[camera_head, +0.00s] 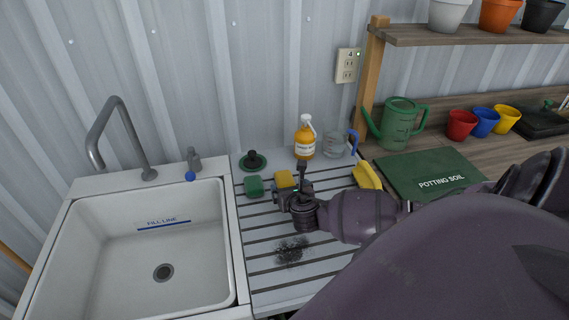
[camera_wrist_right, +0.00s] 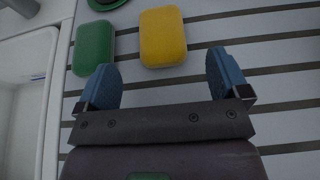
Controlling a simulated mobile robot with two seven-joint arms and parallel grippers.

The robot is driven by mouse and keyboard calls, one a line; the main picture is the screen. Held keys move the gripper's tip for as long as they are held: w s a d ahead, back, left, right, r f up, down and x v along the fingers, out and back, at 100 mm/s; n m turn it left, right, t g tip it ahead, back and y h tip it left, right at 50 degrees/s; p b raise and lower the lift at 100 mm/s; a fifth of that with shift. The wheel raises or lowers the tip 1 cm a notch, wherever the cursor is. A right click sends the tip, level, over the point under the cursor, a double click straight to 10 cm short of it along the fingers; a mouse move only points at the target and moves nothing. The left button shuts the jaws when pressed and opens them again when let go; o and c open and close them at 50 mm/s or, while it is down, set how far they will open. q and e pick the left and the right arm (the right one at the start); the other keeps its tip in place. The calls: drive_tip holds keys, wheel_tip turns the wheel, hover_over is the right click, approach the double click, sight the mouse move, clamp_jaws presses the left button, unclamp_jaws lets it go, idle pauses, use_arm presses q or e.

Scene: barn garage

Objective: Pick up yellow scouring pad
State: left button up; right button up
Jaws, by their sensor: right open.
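The yellow scouring pad (camera_head: 284,179) lies on the grey slatted drainboard right of the sink. In the right wrist view the yellow pad (camera_wrist_right: 163,37) lies just beyond the fingertips, in front of the gap between them. My right gripper (camera_head: 290,195) is over the drainboard, just on the near side of the pad and partly covering it. In the right wrist view the gripper (camera_wrist_right: 164,80) has its blue fingers spread apart with nothing between them. My left gripper does not show.
A green pad (camera_head: 254,187) lies close left of the yellow one. A green sink plug (camera_head: 253,161), an orange bottle (camera_head: 305,139) and a glass jug (camera_head: 335,146) stand behind. A sink (camera_head: 70,250) is left. A dark bristly clump (camera_head: 291,250) lies nearer me.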

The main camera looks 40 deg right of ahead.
sight(286, 181)
drive_tip(key=shift+x, duration=2.75)
drive_tip(key=shift+d, duration=0.1)
drive_tip(key=shift+r, duration=0.1)
drive_tip(key=c, duration=1)
